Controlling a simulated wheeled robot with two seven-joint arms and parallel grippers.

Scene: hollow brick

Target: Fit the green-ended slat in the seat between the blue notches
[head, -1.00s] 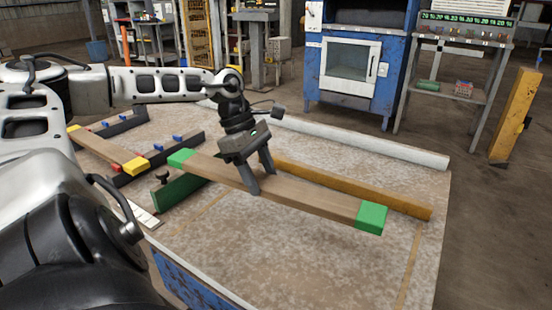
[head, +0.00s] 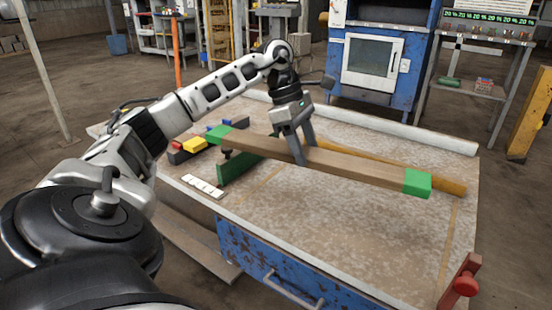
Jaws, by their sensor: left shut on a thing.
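The green-ended slat (head: 345,166) is a long brown wooden bar with a green block at each end. My left gripper (head: 305,153) is shut on it near its middle and holds it above the table, with the slat running from upper left to lower right. Part of the dark rack with blue notches (head: 214,127) shows beyond the slat's left end; my left arm hides much of it. The seat between the blue notches cannot be made out clearly. My right gripper is not in view.
A green upright board (head: 238,168) with a black knob stands under the slat's left part. A yellow-brown bar (head: 440,184) lies behind the slat. A white strip (head: 202,186) lies at the table's front left. A red knob (head: 466,286) stands at lower right.

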